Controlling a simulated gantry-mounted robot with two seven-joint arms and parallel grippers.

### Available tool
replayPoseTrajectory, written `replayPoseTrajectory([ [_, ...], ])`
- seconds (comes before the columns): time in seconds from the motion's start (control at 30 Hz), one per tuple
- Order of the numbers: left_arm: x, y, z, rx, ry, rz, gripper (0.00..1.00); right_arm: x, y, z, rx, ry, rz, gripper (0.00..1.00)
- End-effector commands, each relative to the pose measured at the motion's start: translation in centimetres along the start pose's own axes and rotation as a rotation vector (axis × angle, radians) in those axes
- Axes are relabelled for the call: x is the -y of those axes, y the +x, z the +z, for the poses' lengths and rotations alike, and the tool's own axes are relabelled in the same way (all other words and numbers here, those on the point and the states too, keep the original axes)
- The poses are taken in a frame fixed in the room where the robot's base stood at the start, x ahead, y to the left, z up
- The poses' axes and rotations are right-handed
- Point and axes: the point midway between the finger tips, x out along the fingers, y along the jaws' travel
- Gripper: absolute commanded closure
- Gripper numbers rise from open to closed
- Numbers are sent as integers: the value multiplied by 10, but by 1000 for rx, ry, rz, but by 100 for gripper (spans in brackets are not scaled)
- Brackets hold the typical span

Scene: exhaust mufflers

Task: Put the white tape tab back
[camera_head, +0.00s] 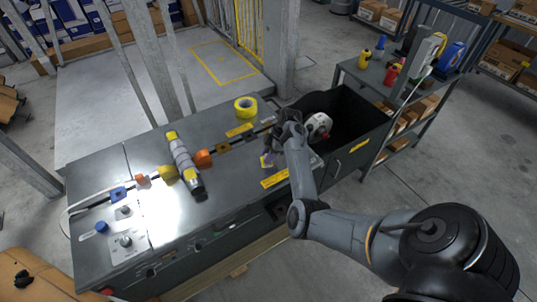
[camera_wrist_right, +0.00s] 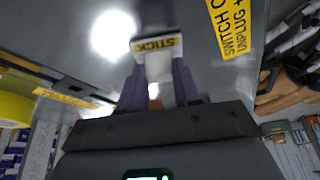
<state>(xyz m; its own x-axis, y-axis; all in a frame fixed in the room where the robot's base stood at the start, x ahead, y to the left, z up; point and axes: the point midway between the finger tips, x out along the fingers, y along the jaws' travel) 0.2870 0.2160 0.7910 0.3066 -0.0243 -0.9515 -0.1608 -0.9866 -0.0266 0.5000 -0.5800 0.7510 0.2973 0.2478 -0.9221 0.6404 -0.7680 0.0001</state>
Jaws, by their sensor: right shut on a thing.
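At the tab's far end is a white piece with a yellow label reading "STICK" (camera_wrist_right: 157,44), close to the bench surface. Whether it touches the surface I cannot tell. In the head view the tab is too small and covered to make out clearly. My left gripper is not in view.
A muffler-like tube (camera_head: 183,160) lies across the bench's middle among orange and yellow fixtures. A yellow tape roll (camera_head: 246,107) sits at the back. A black bin (camera_head: 352,128) with a white roll (camera_head: 318,126) adjoins on the right. A shelf cart (camera_head: 375,80) stands behind.

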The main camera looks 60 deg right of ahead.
Motion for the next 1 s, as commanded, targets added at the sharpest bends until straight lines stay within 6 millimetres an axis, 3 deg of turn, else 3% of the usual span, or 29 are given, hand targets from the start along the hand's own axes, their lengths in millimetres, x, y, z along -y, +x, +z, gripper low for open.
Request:
replayPoseTrajectory([
  [0.03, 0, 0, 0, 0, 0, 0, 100, 0, 2, 1, 0, 0, -1, 96],
  [0.07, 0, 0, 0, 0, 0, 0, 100, 0, 2, 1, 0, 0, 0, 65],
  [0.2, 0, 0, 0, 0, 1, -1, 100, 0, 1, 1, 0, 0, 0, 43],
  [0.6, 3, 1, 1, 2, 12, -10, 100, 0, -3, -1, 0, 0, 2, 42],
  [0.77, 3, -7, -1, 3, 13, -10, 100, -1, -23, -2, 0, 1, 2, 42],
  [1.0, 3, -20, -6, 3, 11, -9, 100, -1, -68, -2, 0, 0, 4, 42],
])
